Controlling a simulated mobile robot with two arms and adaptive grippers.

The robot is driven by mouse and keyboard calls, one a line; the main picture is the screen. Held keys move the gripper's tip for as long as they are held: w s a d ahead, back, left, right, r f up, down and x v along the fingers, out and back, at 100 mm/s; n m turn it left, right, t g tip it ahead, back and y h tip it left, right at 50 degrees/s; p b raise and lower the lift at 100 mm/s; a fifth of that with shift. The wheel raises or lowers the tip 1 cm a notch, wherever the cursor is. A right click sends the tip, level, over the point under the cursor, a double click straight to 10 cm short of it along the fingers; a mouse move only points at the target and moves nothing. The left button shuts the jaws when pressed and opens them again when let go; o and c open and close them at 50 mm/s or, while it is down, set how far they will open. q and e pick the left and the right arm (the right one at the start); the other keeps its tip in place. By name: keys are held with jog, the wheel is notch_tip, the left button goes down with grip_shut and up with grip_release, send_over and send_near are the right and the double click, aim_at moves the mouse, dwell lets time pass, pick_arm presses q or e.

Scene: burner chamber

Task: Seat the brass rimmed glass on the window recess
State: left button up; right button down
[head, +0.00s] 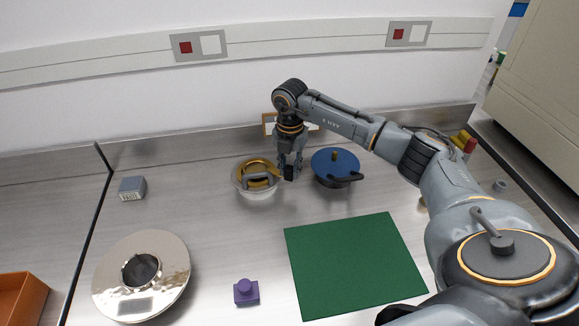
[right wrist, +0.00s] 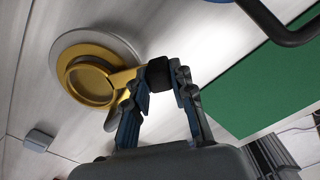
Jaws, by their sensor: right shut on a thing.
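The brass rimmed glass (head: 258,166) is a gold ring with a tab ending in a black block; it also shows in the right wrist view (right wrist: 92,80). My right gripper (head: 290,170) is shut on that black block, to the right of the ring. The ring lies over a pale round base (head: 257,194), which looks like the window recess's body and extends past the gold in the wrist view (right wrist: 75,42). A grey curved bar (head: 257,182) is at its front. I cannot tell whether the ring touches the base. My left gripper is not in view.
A blue disc with a black handle (head: 335,165) stands close right of my gripper. A green mat (head: 355,264), a purple block (head: 246,291), a shiny flange with a hole (head: 172,274) and a grey box (head: 132,188) lie around. The bench between the flange and base is clear.

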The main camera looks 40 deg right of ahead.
jog(key=shift+f, duration=0.5)
jog(key=c, duration=1.1)
grip_release()
jog(key=shift+o, duration=0.2)
jog(key=shift+r, duration=0.1)
